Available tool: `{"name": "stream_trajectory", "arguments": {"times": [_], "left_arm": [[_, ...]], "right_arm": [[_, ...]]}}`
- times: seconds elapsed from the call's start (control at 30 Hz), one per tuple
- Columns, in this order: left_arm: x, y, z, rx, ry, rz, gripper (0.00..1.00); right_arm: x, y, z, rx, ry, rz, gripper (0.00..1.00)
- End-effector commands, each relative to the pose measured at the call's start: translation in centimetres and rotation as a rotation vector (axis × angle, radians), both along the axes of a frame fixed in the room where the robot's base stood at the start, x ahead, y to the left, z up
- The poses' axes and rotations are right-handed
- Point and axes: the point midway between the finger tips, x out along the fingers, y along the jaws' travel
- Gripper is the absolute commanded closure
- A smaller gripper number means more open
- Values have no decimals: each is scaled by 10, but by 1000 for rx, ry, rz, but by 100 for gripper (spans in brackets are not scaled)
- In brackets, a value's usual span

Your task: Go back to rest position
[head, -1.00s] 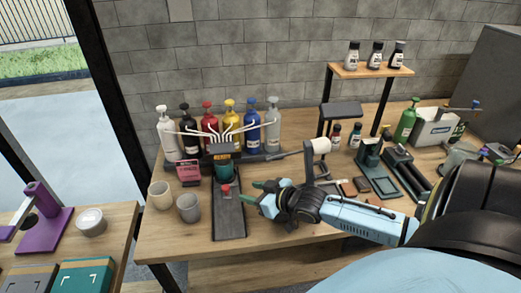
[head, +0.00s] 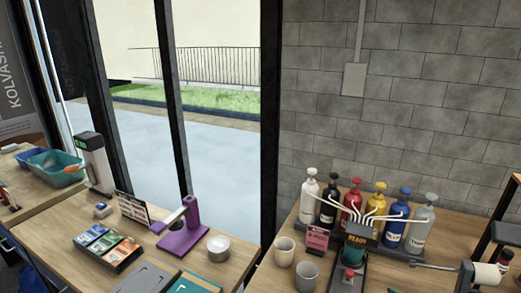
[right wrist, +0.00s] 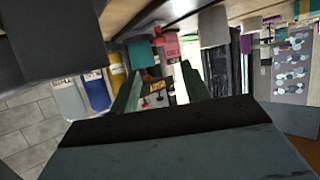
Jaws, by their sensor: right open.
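My right gripper (right wrist: 160,88) shows only in the right wrist view. Its two dark green fingers are apart with nothing held between them. Past the fingertips, the pump bottles of the dispenser show tilted in that view. In the head view neither of my grippers shows. The dispenser rack with several coloured pump bottles (head: 351,202) stands at the lower right. Its small READY display (head: 358,239) is lit, above a teal cup (head: 352,254). My left gripper is in neither view.
Two grey cups (head: 284,251) (head: 306,276) stand left of the dispenser. The left table (head: 70,225) carries a purple stand (head: 181,235), a white bowl (head: 218,248) and a tray of coloured packs (head: 108,246). A gap separates the two tables. A blue-green bin (head: 62,171) stands far left.

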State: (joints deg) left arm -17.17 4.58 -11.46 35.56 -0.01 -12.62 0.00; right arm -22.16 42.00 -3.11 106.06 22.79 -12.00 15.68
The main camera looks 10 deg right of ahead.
Motion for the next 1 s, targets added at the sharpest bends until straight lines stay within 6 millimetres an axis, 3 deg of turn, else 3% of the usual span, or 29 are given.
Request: {"name": "stream_trajectory", "arguments": {"times": [0.17, 0.3, 0.4, 0.7, 0.97, 1.0], "left_arm": [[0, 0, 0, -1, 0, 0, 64], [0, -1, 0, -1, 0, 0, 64], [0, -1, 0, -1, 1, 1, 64], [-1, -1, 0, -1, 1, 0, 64], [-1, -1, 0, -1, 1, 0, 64], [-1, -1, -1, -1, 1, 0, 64]], "right_arm": [[-28, 43, -22, -26, 139, 7, 54], [-67, 89, -36, -75, 319, 11, 54], [-96, 113, -37, -109, 441, 10, 54], [-156, 144, -23, -160, 680, -7, 54], [-196, 157, -6, -167, 831, -23, 54], [-198, 157, -12, -171, 846, -24, 54]]}}
